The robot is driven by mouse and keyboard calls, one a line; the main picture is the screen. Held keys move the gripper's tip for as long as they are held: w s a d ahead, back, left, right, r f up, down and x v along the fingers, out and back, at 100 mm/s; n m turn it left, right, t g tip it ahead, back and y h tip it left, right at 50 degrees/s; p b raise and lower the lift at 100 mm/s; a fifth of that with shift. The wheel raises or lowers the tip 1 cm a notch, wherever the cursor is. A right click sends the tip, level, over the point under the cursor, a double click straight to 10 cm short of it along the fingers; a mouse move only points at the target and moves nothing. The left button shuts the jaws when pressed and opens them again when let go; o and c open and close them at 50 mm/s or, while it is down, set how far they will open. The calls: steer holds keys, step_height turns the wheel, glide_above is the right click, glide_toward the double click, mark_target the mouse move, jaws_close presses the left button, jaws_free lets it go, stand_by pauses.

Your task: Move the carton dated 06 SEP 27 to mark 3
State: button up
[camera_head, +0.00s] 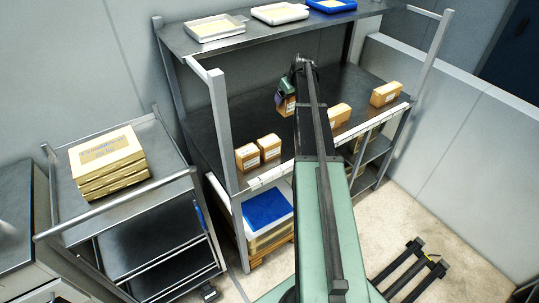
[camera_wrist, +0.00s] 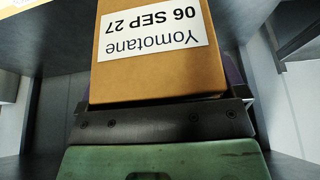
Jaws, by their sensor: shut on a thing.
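The carton dated 06 SEP 27 (camera_wrist: 160,75) fills the upper middle of the wrist view. It is a brown box with a white label reading "Yomotane 06 SEP 27", upside down in that view. My gripper (camera_wrist: 165,118) is shut on it. In the head view my gripper (camera_head: 285,92) is at the middle shelf, with the carton (camera_head: 287,106) partly hidden by my arm. Whether the carton touches the shelf cannot be told. White tags (camera_head: 268,179) run along the shelf's front edge; their marks are too small to read, and my arm hides part of the edge.
Two cartons (camera_head: 258,152) stand left on the middle shelf (camera_head: 210,130). Another carton (camera_head: 339,116) stands right of my arm, and one (camera_head: 386,94) farther right. The upper shelf (camera_head: 235,42) holds trays above. A trolley (camera_head: 60,215) with stacked boxes (camera_head: 107,160) stands left.

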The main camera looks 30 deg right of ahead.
steer(key=shift+d+f, duration=0.25)
steer(key=shift+d, duration=0.05)
step_height(320, 180, down, 20)
steer(key=b, duration=2)
steer(key=shift+d+f+b, duration=0.1)
steer(key=shift+d+b, duration=0.05)
steer(key=shift+b, duration=0.15)
steer(key=shift+r+p, duration=0.3)
steer(key=shift+f, duration=0.2)
steer(key=o, duration=0.7)
steer(key=shift+r, duration=0.35)
steer(key=p+v, duration=1.1)
steer(key=shift+s+r, duration=0.15)
steer(key=shift+r, duration=0.2)
